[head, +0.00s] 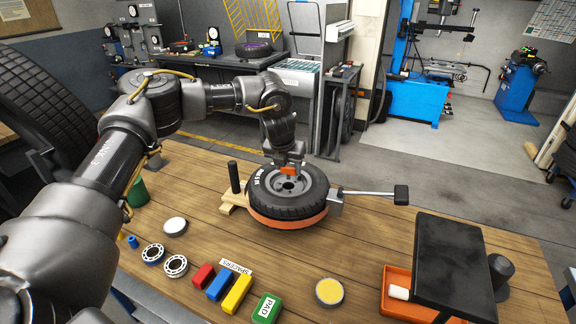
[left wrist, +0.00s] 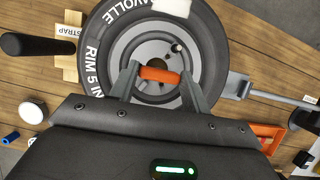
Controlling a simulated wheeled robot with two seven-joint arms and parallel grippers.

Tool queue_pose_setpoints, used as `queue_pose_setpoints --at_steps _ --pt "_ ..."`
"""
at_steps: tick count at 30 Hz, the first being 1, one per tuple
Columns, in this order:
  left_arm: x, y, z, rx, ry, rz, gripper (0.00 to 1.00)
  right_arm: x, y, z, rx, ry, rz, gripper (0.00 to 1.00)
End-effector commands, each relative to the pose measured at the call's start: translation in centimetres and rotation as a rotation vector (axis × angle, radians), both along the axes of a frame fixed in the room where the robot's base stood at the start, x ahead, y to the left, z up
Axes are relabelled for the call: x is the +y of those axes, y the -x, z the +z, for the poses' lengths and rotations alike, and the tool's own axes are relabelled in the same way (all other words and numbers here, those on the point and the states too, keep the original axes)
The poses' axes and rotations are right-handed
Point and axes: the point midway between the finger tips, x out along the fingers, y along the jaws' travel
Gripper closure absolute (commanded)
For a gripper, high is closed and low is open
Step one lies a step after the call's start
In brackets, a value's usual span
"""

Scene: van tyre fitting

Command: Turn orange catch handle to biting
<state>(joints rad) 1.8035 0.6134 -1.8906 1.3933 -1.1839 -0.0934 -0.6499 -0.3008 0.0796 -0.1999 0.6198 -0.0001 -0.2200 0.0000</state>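The orange catch handle (left wrist: 160,74) is a short bar over the wheel hub, lying crosswise in the left wrist view. My left gripper (left wrist: 159,80) has a finger at each end of the bar, and both fingers appear to touch it. In the head view my left gripper (head: 289,164) points down over the wheel, with a bit of orange at its fingertips. The black tyre (head: 265,197) with its grey rim lies flat on an orange base (head: 287,221). The handle's underside and any catch mark are hidden. My right gripper is out of view.
A metal lever with a black end (head: 401,195) sticks out right of the tyre. A black post (head: 235,177) stands at its left. Blocks (head: 237,294), bearing rings (head: 176,266) and a yellow disc (head: 329,291) lie in front. An orange tray (head: 398,281) sits under a black panel (head: 450,258).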

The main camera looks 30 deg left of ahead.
Motion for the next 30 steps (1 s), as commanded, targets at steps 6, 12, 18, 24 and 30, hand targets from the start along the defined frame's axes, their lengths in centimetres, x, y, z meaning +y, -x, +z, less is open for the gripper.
queue_pose_setpoints --at_steps 6,12,18,24,30 --pt "0.0 0.01 0.02 0.0 0.0 0.0 0.76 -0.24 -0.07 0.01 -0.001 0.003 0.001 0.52" --pt "0.04 0.01 0.02 0.0 0.0 -0.023 0.76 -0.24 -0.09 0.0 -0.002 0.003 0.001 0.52" --pt "0.1 0.03 -0.05 0.0 0.004 -0.111 0.76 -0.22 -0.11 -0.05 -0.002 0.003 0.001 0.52" --pt "0.2 0.01 -0.02 0.001 0.003 -0.272 0.76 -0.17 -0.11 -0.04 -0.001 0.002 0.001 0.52" --pt "0.34 -0.02 0.03 0.001 0.003 -0.46 0.76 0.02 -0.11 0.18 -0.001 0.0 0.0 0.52"
